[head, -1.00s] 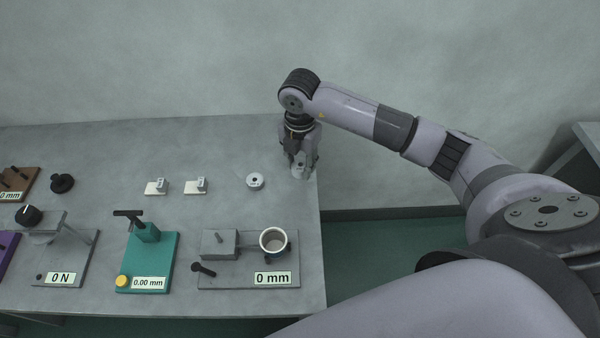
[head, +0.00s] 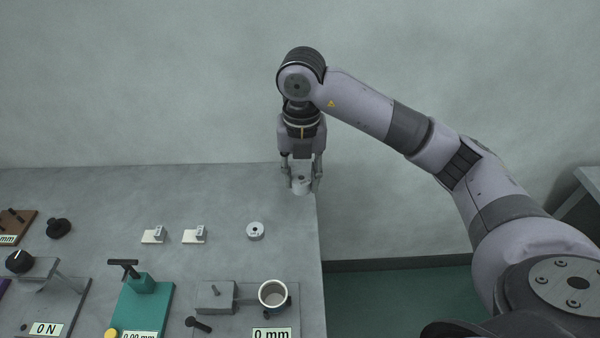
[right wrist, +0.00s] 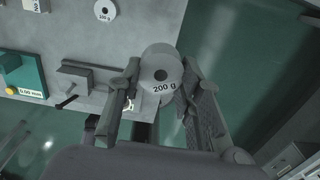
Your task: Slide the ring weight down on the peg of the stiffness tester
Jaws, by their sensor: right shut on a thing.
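My right gripper (head: 302,183) is shut on a grey ring weight (head: 301,187) and holds it in the air near the table's right edge. In the right wrist view the held ring weight (right wrist: 163,76) shows its round hole and a "200 g" label, between the two fingers. The tester with the "0 mm" display (head: 271,334) stands at the table's front right. My left gripper is not in view.
A second ring weight (head: 255,231) lies flat on the table (head: 110,210), left of the held one. Two small pale pieces (head: 153,235) lie farther left. A green tester (head: 146,305) and a "0 N" device (head: 45,328) stand at the front left.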

